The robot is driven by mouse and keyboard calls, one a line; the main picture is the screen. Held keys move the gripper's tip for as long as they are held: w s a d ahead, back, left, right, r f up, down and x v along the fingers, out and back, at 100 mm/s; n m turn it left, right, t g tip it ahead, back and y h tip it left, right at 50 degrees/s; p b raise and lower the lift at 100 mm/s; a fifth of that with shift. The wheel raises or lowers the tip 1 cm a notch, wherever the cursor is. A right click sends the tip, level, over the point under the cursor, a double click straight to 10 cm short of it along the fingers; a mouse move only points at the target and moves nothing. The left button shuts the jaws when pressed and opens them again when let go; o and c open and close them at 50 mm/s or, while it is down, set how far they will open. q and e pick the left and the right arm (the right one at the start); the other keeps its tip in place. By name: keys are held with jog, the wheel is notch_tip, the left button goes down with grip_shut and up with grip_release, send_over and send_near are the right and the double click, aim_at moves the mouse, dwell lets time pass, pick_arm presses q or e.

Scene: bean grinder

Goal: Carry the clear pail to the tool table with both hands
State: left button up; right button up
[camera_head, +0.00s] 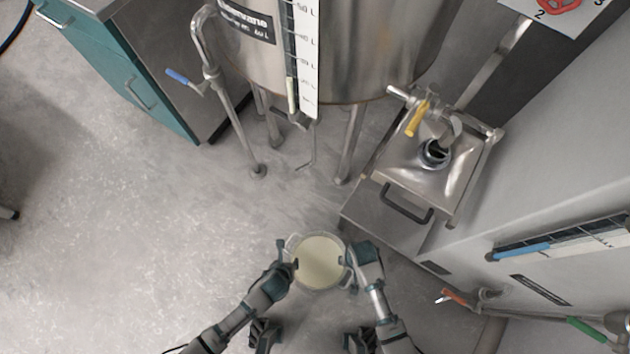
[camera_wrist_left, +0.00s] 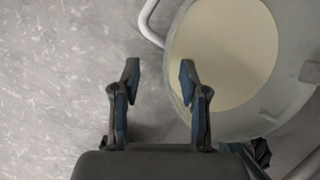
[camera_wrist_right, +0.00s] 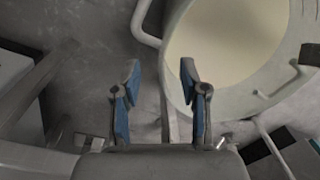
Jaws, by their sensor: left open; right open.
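The clear pail (camera_head: 320,286) stands upright between my two grippers in the head view, with a pale cream content filling its round opening. Its translucent wall and a light handle show in the left wrist view (camera_wrist_left: 290,118) and in the right wrist view (camera_wrist_right: 275,92). My left gripper (camera_head: 292,263) is open at the pail's left side; in its wrist view the fingers (camera_wrist_left: 158,75) are parted, one overlapping the pail's edge. My right gripper (camera_head: 346,261) is open at the pail's right side, its fingers (camera_wrist_right: 160,75) parted near the rim. Neither holds the pail. I cannot pick out the tool table.
A large steel tank (camera_head: 350,50) on legs stands ahead. A steel box with a handle and valve (camera_head: 440,180) stands to the right, beside a grey machine (camera_head: 560,190). A teal cabinet (camera_head: 125,70) stands at the upper left. The floor (camera_head: 130,220) at left is clear.

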pick_arm(q)
jog(key=x, duration=0.4)
jog(key=shift+w+d+f, duration=0.15)
jog(key=shift+d+f, duration=0.05)
jog(key=shift+f, duration=0.05)
pick_arm(e)
notch_tip(320, 180, down, 5)
jog(key=shift+r, duration=0.15)
pick_arm(q)
jog(key=shift+f, duration=0.3)
pick_arm(e)
jog(key=shift+a+f, duration=0.1)
jog(key=shift+f, duration=0.15)
pick_arm(q)
jog(key=shift+c, duration=0.3)
pick_arm(e)
jog(key=shift+c, duration=0.3)
pick_arm(q)
grip_shut()
pick_arm(e)
grip_shut()
